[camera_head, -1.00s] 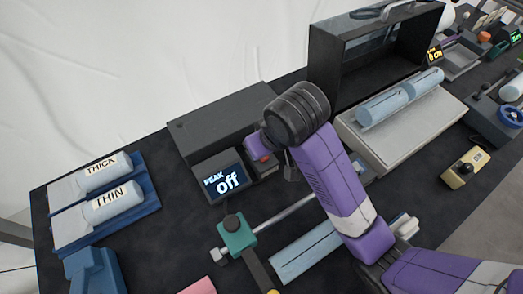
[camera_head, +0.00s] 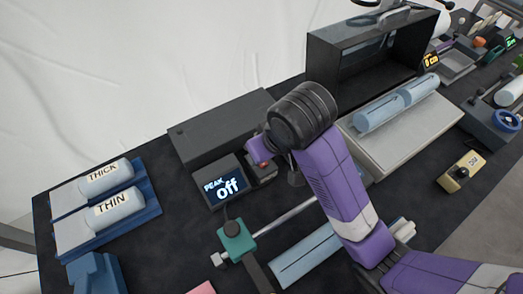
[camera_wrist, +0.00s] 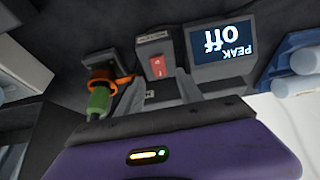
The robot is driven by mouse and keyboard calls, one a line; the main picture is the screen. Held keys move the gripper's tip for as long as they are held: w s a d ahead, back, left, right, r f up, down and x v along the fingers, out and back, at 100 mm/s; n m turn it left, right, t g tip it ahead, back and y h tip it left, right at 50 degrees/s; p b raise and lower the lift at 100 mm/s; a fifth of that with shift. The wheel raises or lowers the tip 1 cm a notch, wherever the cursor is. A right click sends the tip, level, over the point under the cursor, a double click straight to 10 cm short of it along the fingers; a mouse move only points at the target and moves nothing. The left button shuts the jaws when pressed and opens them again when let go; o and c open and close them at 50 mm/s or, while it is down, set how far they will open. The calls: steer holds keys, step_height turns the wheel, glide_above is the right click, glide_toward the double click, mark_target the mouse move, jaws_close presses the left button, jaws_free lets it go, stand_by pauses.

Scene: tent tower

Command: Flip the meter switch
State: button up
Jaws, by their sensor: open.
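The meter (camera_head: 226,186) is a dark box whose lit display reads "PEAK off". The display also shows upside down in the wrist view (camera_wrist: 222,46). Beside it is the meter switch, a red rocker (camera_wrist: 157,67) on a small grey housing; in the head view a bit of red (camera_head: 264,164) shows beside my purple hand. My gripper (camera_wrist: 158,92) is open and empty, its grey fingers pointing toward the switch housing. The rocker appears between and just beyond the fingers. I cannot tell whether they touch the housing. The fingertips are mostly hidden in the head view.
A long dark box (camera_head: 220,128) stands behind the meter. A green clamp (camera_head: 237,238) on a metal rod is in front. In the wrist view an orange ring with a green part (camera_wrist: 100,90) is left of the switch. Labelled rolls (camera_head: 118,207) lie at left.

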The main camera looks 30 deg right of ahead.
steer(key=shift+p+v, duration=2.05)
steer(key=shift+v, duration=0.35)
steer(key=shift+w, duration=0.1)
